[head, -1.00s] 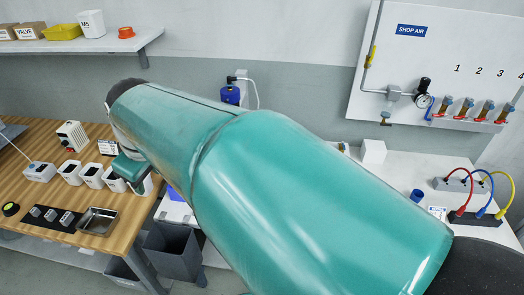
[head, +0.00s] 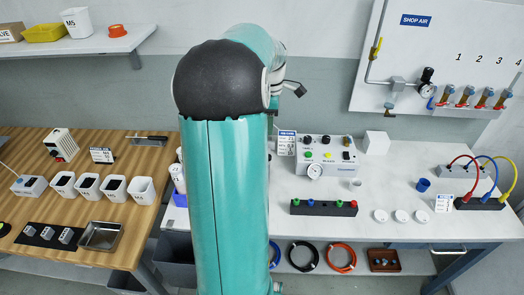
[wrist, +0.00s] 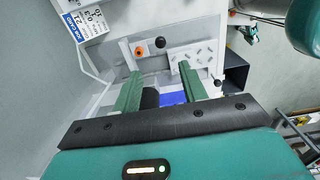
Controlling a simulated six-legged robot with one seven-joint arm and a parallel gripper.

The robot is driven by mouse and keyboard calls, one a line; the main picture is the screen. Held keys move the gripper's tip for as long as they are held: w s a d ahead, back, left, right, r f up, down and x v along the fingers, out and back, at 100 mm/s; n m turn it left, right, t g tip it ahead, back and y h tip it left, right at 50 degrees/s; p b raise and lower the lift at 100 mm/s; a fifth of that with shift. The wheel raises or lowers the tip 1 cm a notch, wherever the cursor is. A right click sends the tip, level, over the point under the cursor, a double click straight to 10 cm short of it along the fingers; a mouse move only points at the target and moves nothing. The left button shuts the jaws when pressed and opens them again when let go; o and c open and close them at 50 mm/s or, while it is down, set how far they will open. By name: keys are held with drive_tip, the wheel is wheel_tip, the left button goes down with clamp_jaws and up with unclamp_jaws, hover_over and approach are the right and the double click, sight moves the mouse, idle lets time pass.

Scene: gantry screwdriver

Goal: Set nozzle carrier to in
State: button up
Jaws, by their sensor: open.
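My gripper (wrist: 160,80) is open, with its two green fingers apart and nothing seen between the tips. In the wrist view it faces a pale machine panel. The panel has an orange knob (wrist: 139,51), a black ball knob (wrist: 160,42) and a light plate with several small holes (wrist: 197,57). A blue part (wrist: 173,98) and a dark rounded part (wrist: 150,97) show low between the fingers, partly hidden. I cannot tell which part is the nozzle carrier. In the head view my arm hides the gripper.
A printed sign (wrist: 85,22) stands at the upper left in the wrist view. A dark box (wrist: 236,72) is at the right. In the head view a wooden bench (head: 60,205) holds white bins and a metal tray (head: 101,236). A white bench (head: 400,180) holds a gauge box (head: 325,157).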

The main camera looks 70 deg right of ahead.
wheel_tip(320, 180, down, 13)
drive_tip(key=shift+f, duration=0.15)
idle(0.4)
drive_tip(key=shift+w, duration=0.1)
clamp_jaws()
